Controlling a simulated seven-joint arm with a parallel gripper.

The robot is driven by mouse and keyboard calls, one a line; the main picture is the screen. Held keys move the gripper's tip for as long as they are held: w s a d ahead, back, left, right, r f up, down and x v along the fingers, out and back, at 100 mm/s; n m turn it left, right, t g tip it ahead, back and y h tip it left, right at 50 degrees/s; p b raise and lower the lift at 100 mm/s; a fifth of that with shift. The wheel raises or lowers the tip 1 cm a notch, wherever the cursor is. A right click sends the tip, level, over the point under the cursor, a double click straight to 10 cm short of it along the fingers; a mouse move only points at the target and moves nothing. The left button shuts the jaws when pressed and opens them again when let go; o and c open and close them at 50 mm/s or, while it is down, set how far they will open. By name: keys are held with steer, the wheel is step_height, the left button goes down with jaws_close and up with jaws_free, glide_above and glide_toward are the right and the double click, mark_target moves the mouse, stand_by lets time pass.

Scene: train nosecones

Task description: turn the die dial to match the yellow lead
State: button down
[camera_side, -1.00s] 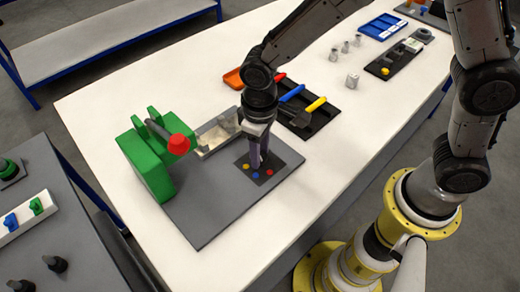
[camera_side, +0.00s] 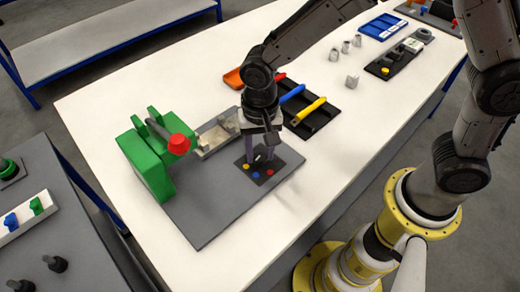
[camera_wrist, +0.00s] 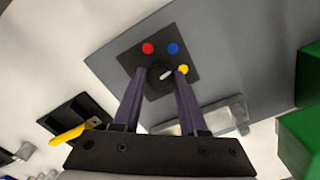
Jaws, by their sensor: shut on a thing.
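The die dial (camera_wrist: 161,76) is a dark round knob with a white pointer, on a black square panel with red, blue and yellow dots. In the wrist view its pointer leans right and slightly up, toward the yellow dot (camera_wrist: 183,69). My gripper (camera_wrist: 160,74) has one finger on each side of the dial and is shut on it. In the side view the dial (camera_side: 257,157) sits between my gripper's (camera_side: 262,155) fingertips. No yellow lead can be told for certain; a yellow handle (camera_side: 309,111) lies in the dark tray.
The green press (camera_side: 148,155) with a red-tipped lever stands left of the panel on the grey plate (camera_side: 205,215). A grey metal channel (camera_side: 218,130) lies behind my gripper. The dark tray (camera_side: 322,120) is to the right. The front right table is clear.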

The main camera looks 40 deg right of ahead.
mark_target(260, 156)
steer(key=m, duration=0.4)
steer(key=shift+r+m, duration=0.1)
steer(key=shift+m, duration=2.1)
steer(key=shift+w, duration=0.1)
steer(key=shift+c, duration=2.2)
jaws_free()
step_height(260, 156, up, 14)
